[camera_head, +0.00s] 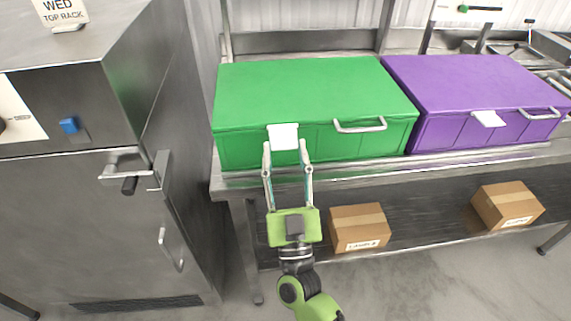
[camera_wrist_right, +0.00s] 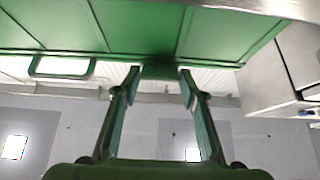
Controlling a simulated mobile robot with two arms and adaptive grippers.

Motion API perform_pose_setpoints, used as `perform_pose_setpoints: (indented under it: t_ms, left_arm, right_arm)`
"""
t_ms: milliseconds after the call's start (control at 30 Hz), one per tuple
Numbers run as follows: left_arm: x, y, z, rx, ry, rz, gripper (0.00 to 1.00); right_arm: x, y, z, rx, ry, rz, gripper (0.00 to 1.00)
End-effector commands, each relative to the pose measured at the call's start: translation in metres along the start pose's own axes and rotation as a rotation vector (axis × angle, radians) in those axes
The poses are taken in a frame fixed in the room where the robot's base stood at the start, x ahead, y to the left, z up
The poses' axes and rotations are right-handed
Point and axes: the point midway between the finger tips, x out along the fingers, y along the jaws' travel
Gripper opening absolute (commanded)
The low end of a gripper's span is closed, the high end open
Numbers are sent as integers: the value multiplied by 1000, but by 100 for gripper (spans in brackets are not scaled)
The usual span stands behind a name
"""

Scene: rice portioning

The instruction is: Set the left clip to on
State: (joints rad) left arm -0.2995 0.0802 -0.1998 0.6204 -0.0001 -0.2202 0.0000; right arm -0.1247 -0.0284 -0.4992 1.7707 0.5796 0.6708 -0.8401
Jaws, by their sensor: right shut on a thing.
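The left clip is a white flap (camera_head: 284,133) on the front of the green box (camera_head: 315,90), near its upper front edge. It sticks out from the front face. My right gripper (camera_head: 287,150) reaches up to it from the front, with one finger on each side, and is shut on it. In the right wrist view, the fingertips of my right gripper (camera_wrist_right: 159,71) close around a dark green-tinted piece (camera_wrist_right: 160,72) at the box's front. A second white clip (camera_head: 488,119) sits on the purple box (camera_head: 470,85) to the right. My left gripper is not in view.
A metal handle (camera_head: 360,126) is right of the left clip. Two cardboard boxes (camera_head: 359,228) (camera_head: 507,206) lie on the shelf below. A steel cabinet (camera_head: 75,210) with a protruding latch handle (camera_head: 128,184) stands close on the left.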

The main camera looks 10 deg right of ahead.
Motion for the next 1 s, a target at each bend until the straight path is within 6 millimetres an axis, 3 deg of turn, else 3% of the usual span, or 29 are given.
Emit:
perform_pose_setpoints:
  t_ms: [533,567,600,1000]
  left_arm:
    - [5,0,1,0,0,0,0]
    - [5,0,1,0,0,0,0]
    - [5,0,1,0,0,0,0]
    - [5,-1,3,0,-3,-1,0]
  right_arm:
    - [0,0,1,-1,16,-1,17]
    - [0,0,1,-1,16,0,46]
    - [0,0,1,-1,16,0,56]
    - [-4,0,2,-1,15,-1,56]
